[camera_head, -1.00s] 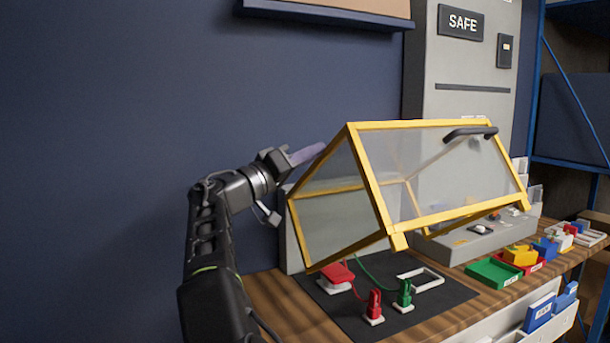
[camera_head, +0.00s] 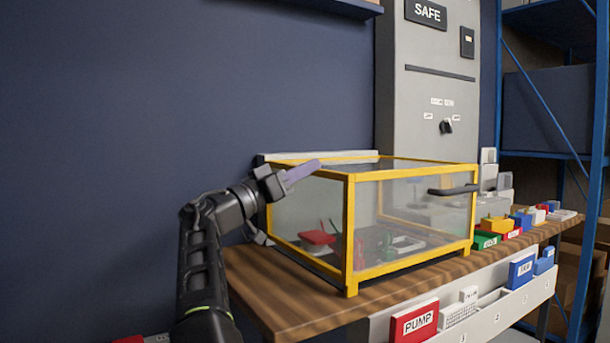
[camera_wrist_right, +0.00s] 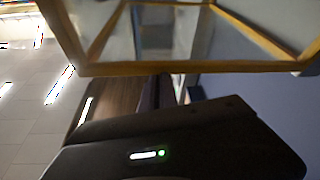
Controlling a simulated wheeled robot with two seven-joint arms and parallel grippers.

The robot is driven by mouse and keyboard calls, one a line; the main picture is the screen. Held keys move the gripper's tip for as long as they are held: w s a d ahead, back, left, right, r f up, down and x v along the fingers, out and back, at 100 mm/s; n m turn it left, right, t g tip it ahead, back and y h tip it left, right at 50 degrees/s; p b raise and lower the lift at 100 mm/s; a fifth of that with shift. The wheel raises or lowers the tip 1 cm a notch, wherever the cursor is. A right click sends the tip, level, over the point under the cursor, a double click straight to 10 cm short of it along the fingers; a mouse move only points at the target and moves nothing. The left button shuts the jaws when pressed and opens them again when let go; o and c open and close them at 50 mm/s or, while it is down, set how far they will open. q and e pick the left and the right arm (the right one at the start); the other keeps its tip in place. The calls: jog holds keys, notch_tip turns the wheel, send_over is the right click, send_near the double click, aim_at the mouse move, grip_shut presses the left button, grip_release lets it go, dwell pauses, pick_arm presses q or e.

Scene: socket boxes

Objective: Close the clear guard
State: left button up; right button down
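The clear guard (camera_head: 410,212) is a box of clear panels in a yellow frame with a dark handle (camera_head: 453,190) on its front. It is down over the bench, its top about level and its lower frame at the bench top. My right gripper (camera_head: 302,172), with a purple finger, is at the guard's left upper edge, apart from the handle; I cannot tell whether it touches the frame. Its finger gap is unclear. The right wrist view shows the yellow frame (camera_wrist_right: 190,68) close by. My left gripper is not in view.
Inside the guard are a red part (camera_head: 317,237) and green parts. The wooden bench (camera_head: 300,300) carries coloured blocks (camera_head: 497,224) to the right. A grey cabinet marked SAFE (camera_head: 430,90) stands behind. Bins with a red PUMP box (camera_head: 414,322) line the front edge.

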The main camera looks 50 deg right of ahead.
jog(key=shift+f, duration=0.6)
jog(key=shift+w, duration=0.1)
notch_tip(320, 180, up, 5)
jog(key=p, duration=0.3)
jog(key=b+v, duration=0.1)
jog(key=v, duration=0.9)
jog(key=shift+w, duration=0.2)
jog(key=shift+d, duration=0.1)
